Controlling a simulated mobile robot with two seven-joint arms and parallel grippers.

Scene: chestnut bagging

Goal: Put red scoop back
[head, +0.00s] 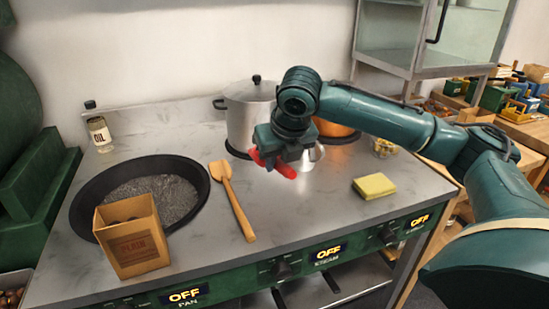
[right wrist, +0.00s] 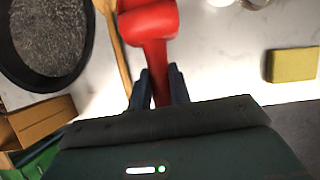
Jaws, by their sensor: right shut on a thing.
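The red scoop (head: 284,169) is held by my right gripper (head: 262,157) above the middle of the counter. In the right wrist view the red scoop (right wrist: 148,22) points away from me, its handle between the two fingers of my right gripper (right wrist: 159,88). The gripper is shut on that handle. In the head view the scoop is partly hidden by the gripper.
A steel pot (head: 248,115) is behind. A yellow sponge (head: 374,186) lies right. The counter's front middle (head: 300,215) is clear.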

